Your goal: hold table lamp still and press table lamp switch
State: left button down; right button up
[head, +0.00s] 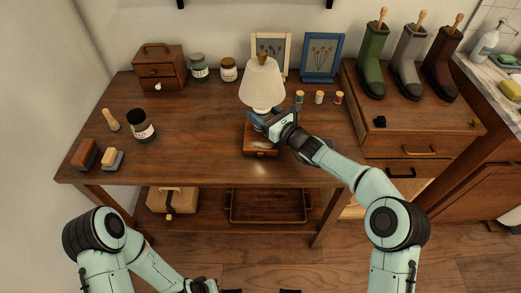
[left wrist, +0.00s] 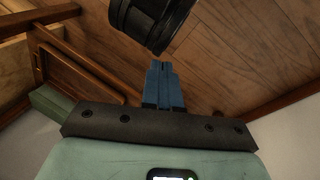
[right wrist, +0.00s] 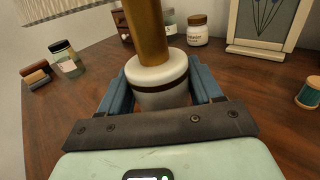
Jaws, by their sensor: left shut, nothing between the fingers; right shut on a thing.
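The table lamp (head: 262,88) stands upright on the wooden table, with a pale ribbed shade and a brown wooden box-like base (head: 258,143). My right gripper (head: 264,122) reaches it from the right, below the shade. In the right wrist view its blue fingers are shut around a white collar with a dark band (right wrist: 160,82), under the lamp's wooden stem (right wrist: 147,30). I cannot make out the switch for certain. My left gripper (left wrist: 165,85) is shut and empty, low in front of the table, away from the lamp. Its fingertips are not clear in the head view.
The table (head: 195,140) is clear left of the lamp. A dark-lidded jar (head: 143,127) and brushes (head: 86,154) stand at its left. Thread spools (head: 319,97) sit right of the lamp, picture frames (head: 322,58) behind. A tray (head: 268,207) lies on the lower shelf.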

pick_arm(q)
jog(key=s+a, duration=0.7)
jog(key=a, duration=0.3)
jog(key=shift+r, duration=0.35)
jog(key=shift+w, duration=0.2)
dwell(1.4)
jog(key=w+d+r+n+t+y, duration=0.1)
jog(key=w+d+r+n+t, duration=0.2)
jog(key=w, duration=0.5)
jog(key=w+d+r+n+t+y, duration=0.1)
jog(key=w+d+r+n, duration=0.1)
jog(key=w+r+n, duration=0.45)
jog(key=w+d+r+n+t, duration=0.2)
jog(key=w+d+r+n, duration=0.15)
jog(key=w, duration=0.45)
jog(key=w+d+r+n+t, duration=0.1)
jog(key=d+r+n+t, duration=0.1)
jog(key=d+r+n, duration=0.6)
jog(key=w+d+r+n+t, duration=0.1)
jog(key=d+r+n+t, duration=0.1)
jog(key=d+r+n, duration=0.6)
notch_tip(320, 180, up, 8)
jog(key=shift+w+d+f+n, duration=0.15)
jog(key=shift+w+d+n, duration=0.1)
jog(key=shift+n, duration=0.75)
